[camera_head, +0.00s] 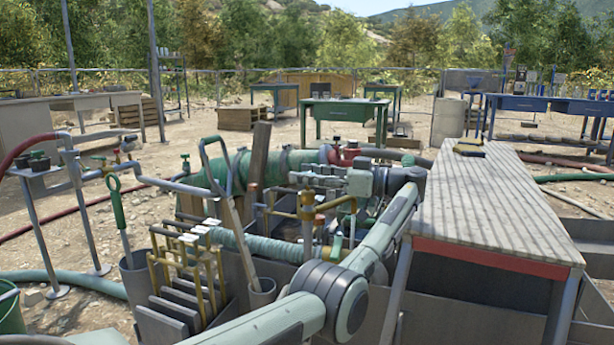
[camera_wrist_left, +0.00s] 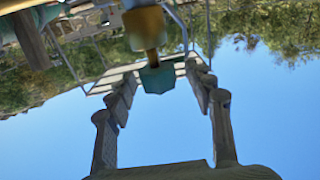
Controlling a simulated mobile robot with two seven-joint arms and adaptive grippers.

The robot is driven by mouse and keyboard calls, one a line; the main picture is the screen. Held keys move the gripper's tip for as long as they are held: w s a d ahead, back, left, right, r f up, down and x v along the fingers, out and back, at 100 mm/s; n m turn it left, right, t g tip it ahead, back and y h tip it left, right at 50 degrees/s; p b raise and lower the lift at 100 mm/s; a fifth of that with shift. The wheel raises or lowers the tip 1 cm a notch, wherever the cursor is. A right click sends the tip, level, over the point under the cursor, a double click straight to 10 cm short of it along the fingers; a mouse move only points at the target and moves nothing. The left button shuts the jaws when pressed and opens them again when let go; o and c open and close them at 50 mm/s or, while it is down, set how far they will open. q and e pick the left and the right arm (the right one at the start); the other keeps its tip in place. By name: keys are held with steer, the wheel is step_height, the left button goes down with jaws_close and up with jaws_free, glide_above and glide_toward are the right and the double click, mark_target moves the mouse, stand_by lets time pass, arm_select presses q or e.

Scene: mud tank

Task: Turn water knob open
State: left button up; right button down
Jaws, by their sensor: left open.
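A brass valve fitting (camera_head: 308,207) with a crossbar and upright stem stands among the pipes in the middle of the head view. My left gripper (camera_head: 302,178) reaches in from the right of it, close above the fitting; the exact gap is hard to tell. In the left wrist view the left gripper (camera_wrist_left: 160,70) is open, with a finger on each side. A brass part (camera_wrist_left: 147,27) with a teal end (camera_wrist_left: 157,79) shows between the fingers, with visible space on both sides. I cannot tell for sure which part is the water knob. My right gripper is not in view.
A wooden-topped table (camera_head: 490,205) with a red edge stands to the right of my arm. A rack of yellow-handled tools (camera_head: 185,265) is at front left. A large green pipe (camera_head: 270,168) lies behind the fitting. A green table (camera_head: 337,120) stands farther back.

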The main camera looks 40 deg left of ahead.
arm_select(q)
step_height(320, 180, up, 10)
steer(key=shift+f, duration=0.1)
stand_by(0.7)
